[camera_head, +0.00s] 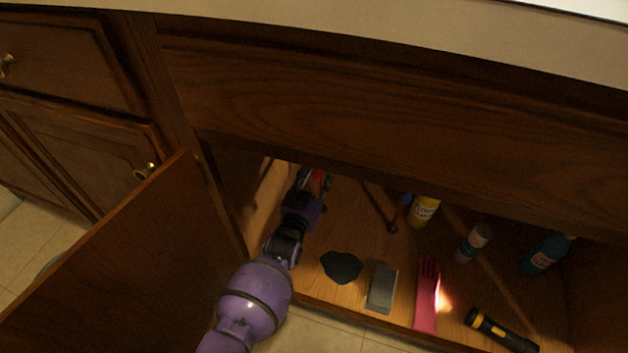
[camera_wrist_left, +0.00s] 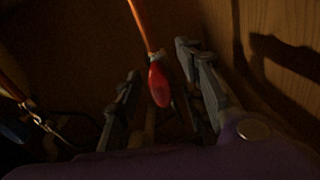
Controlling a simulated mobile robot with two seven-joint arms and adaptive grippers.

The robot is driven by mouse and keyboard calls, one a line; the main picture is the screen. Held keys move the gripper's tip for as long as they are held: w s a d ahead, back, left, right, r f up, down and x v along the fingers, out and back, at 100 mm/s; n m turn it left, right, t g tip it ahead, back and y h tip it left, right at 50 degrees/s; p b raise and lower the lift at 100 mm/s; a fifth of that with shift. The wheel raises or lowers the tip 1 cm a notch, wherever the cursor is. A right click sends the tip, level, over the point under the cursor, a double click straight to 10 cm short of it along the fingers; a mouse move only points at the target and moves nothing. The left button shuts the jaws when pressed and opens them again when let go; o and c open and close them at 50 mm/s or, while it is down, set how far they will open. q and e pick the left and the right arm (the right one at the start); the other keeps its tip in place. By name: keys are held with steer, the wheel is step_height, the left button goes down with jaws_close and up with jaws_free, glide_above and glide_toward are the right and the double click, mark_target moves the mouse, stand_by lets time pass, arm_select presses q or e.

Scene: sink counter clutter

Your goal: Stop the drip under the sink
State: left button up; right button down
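A red, rounded handle-like part (camera_wrist_left: 158,85) hangs at the end of an orange-copper pipe (camera_wrist_left: 140,22) in the left wrist view. My left gripper (camera_wrist_left: 160,66) is open, with one grey finger on each side of the red part and gaps showing beside it. In the head view my left gripper (camera_head: 318,180) reaches into the cabinet under the sink, and some red shows at its fingers. A dark, flat patch (camera_head: 341,267), perhaps a puddle, lies on the cabinet floor. Its source is hidden. My right gripper is in neither view.
The open cabinet door (camera_head: 110,265) stands left of my arm. On the floor to the right are a grey block (camera_head: 381,288), a pink glove-like item (camera_head: 427,300), a flashlight (camera_head: 500,331), a yellow bottle (camera_head: 424,211), a grey-white container (camera_head: 473,243) and a teal bottle (camera_head: 547,255).

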arm_select(q)
steer(key=v, duration=1.2)
